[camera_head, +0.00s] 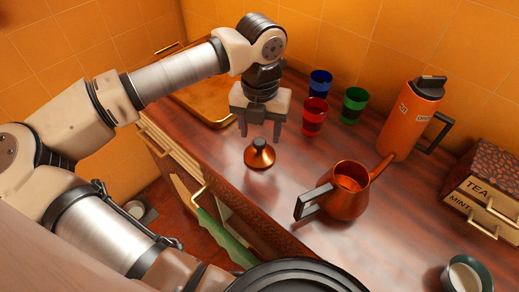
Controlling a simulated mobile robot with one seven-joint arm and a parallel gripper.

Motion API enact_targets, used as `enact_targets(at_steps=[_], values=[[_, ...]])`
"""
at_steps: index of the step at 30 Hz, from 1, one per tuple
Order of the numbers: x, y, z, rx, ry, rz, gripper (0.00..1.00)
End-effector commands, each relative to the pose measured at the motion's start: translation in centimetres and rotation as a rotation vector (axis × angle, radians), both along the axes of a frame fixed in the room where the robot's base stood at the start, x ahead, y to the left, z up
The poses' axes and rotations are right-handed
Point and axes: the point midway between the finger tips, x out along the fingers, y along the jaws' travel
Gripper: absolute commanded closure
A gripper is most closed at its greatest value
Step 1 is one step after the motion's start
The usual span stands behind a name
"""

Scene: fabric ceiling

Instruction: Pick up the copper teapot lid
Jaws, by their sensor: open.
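The copper teapot lid (259,157), a small cone with a dark knob on top, sits on the wooden counter near its front edge. My gripper (260,133) points down just above and behind the lid in the picture. Its two fingers are open, one on each side of the knob in this view. I cannot tell how much height is left between the fingertips and the knob. The copper teapot (347,198) stands uncovered to the right, with a dark handle and a long spout.
Blue (320,83), red (314,116) and green (352,105) cups stand behind the lid. An orange jug (411,118), a tea box (485,195) and a dark green cup (466,275) are at the right. A wooden tray (208,98) lies left. Counter around the lid is clear.

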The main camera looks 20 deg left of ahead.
Motion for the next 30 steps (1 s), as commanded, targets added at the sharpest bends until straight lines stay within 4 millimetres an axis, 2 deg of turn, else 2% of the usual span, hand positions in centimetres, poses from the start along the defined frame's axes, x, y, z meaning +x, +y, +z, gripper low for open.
enact_targets(at_steps=[9, 18, 27, 30], values=[[0.1, 0.1, -4.2, -0.003, 0.001, 0.0, 0.46], [0.1, 0.2, -4.9, -0.001, -0.001, -0.001, 0.46], [0.1, 0.2, -4.9, -0.001, 0.0, -0.001, 0.85], [0.1, 0.2, -4.9, -0.001, 0.0, -0.001, 0.94]])
